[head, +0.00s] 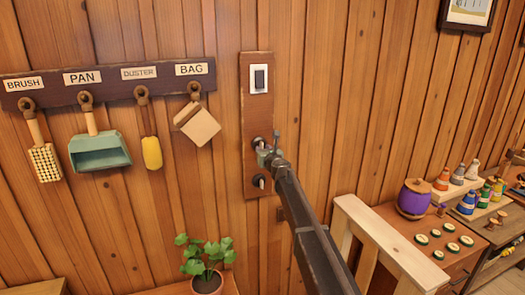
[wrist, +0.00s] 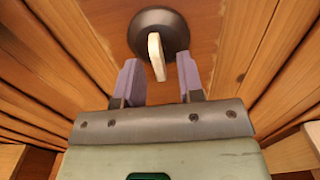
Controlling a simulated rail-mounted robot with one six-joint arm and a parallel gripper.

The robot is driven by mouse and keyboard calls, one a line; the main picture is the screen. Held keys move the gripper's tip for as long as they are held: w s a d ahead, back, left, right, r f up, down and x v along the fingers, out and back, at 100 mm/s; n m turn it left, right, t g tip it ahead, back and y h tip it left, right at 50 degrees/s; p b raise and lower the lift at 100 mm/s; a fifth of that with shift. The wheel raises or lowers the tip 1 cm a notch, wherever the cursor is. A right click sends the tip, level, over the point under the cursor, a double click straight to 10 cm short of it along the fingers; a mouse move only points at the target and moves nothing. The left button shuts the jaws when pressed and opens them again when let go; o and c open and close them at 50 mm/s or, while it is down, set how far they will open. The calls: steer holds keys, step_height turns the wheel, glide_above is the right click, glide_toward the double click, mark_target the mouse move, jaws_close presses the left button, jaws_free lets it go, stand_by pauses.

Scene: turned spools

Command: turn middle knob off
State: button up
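A dark wooden panel (head: 246,110) on the wall carries a light switch (head: 259,78) at the top, a middle knob (head: 258,141) and a lower knob (head: 260,182). My gripper (head: 263,153) is at the middle knob and partly hides it. In the wrist view a knob with a dark round base (wrist: 158,22) and a pale lever (wrist: 156,58) stands ahead; the lever points down, slightly tilted. My gripper's two purple fingers (wrist: 159,76) are open, one on each side of the lever's lower end, with visible gaps. Whether the fingertips overlap the lever in depth I cannot tell.
A rack (head: 60,92) with brush, pan, duster and bag hangs left of the panel. A potted plant (head: 207,275) stands below. At right are a pale wooden rail (head: 385,240) and a cabinet with a purple spool (head: 414,196) and several bottles.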

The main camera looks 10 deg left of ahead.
steer(key=shift+w+a, duration=0.3)
steer(key=shift+w, duration=0.25)
steer(key=shift+c, duration=0.3)
jaws_close()
